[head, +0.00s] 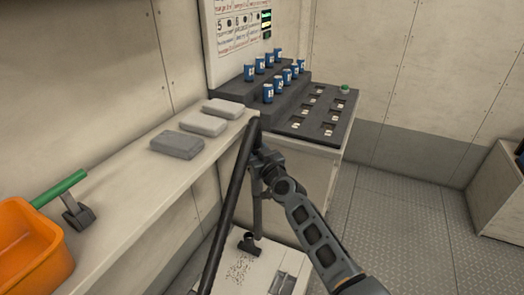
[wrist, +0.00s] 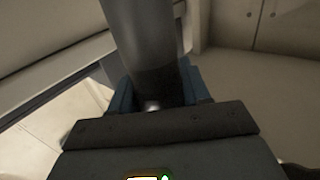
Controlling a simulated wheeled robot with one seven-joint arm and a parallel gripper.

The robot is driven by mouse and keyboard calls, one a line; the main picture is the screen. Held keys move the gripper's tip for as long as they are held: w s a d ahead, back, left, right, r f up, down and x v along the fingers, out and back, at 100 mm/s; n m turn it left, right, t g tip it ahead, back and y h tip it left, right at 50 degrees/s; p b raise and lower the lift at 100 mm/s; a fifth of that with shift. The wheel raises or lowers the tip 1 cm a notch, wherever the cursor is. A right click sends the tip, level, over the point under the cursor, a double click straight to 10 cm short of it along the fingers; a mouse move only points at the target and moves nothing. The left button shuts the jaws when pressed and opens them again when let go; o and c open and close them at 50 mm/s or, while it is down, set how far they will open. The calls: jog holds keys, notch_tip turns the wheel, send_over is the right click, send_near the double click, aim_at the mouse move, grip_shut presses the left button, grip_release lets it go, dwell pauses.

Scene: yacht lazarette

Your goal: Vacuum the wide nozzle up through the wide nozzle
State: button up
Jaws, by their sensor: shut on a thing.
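My gripper (head: 259,160) is shut on a dark tube, with my arm reaching up to it from the lower right. In the wrist view, the grey tube (wrist: 143,50) stands between the blue fingers of my gripper (wrist: 155,98). In the head view, a long black hose or pole (head: 230,205) slants down and left from beside my gripper. A thinner dark tube hangs below my gripper, and a dark nozzle-like end (head: 250,243) sits over a white surface (head: 262,262). I cannot tell whether this end touches the surface, or whether it is the wide nozzle.
Dark specks (head: 238,270) lie on the white surface. A ledge (head: 130,190) holds several grey pads (head: 203,123). An orange bin (head: 35,250) and green-handled tool (head: 62,190) are at left. Blue cans (head: 268,93) stand on a dark stepped rack (head: 235,88). Open floor (head: 405,220) lies right.

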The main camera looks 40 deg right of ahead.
jog(key=shift+w+a, duration=0.25)
jog(key=shift+w, duration=0.45)
jog(key=shift+w+a, duration=0.25)
jog(key=shift+w, duration=0.4)
jog(key=shift+w+a, duration=0.25)
jog(key=shift+w, duration=0.45)
jog(key=shift+f+b, duration=2.15)
dwell(1.1)
jog(key=shift+s+a+p, duration=0.25)
jog(key=shift+a+p, duration=0.25)
jog(key=shift+s+a+p, duration=0.25)
jog(key=shift+a+p, duration=0.2)
jog(key=shift+a, duration=0.05)
dwell(0.4)
jog(key=shift+s+a, duration=0.15)
jog(key=shift+a, duration=0.2)
jog(key=shift+s+a+p, duration=0.3)
jog(key=shift+a+p, duration=0.2)
jog(key=shift+p, duration=0.2)
